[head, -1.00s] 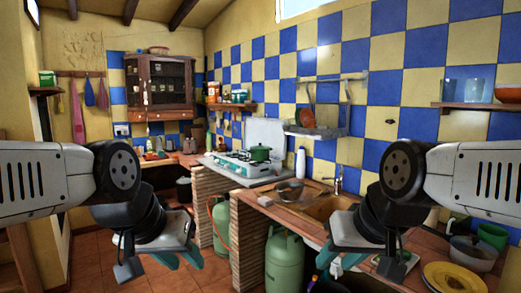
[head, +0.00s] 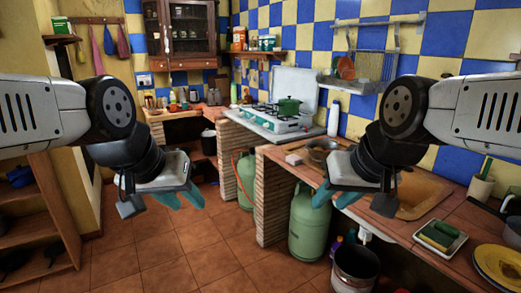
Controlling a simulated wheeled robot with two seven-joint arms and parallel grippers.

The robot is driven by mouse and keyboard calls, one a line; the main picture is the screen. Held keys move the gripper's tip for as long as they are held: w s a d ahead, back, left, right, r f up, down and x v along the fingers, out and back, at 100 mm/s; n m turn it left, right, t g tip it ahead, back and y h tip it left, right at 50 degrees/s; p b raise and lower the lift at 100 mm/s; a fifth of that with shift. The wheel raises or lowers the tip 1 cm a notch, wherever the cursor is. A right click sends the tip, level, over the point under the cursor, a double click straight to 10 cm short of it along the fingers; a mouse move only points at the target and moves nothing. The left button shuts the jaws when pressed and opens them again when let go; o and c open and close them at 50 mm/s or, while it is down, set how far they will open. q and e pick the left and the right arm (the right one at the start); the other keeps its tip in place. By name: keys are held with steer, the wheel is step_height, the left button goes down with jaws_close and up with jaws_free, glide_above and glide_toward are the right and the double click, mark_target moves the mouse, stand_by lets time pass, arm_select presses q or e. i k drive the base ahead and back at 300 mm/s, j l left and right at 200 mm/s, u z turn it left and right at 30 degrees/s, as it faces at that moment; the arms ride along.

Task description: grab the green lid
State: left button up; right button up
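The green lid (head: 289,99) sits on top of a green pot (head: 288,109) on the stove (head: 270,122), on the far counter. It is small in the head view. My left gripper (head: 188,204) hangs over the floor at left centre, its teal fingers apart, with nothing between them. My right gripper (head: 329,204) hangs in front of the near counter, its teal fingers also apart and empty. Both grippers are in the foreground, well short of the pot and lid.
A green gas cylinder (head: 309,225) and a bucket (head: 355,268) stand below. The tiled floor (head: 190,250) at left is open. A wooden shelf (head: 42,215) stands far left.

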mark_target(288, 100)
steer(key=i+u, duration=0.35)
steer(key=i, duration=1.7)
steer(key=i+z, duration=0.2)
steer(key=i, duration=0.25)
steer(key=i+j+z, duration=0.15)
steer(key=i, duration=0.25)
steer(key=i+j+z, duration=0.2)
steer(key=i, duration=0.25)
steer(key=i+j+z, duration=0.15)
steer(key=i, duration=0.25)
steer(key=j, duration=0.1)
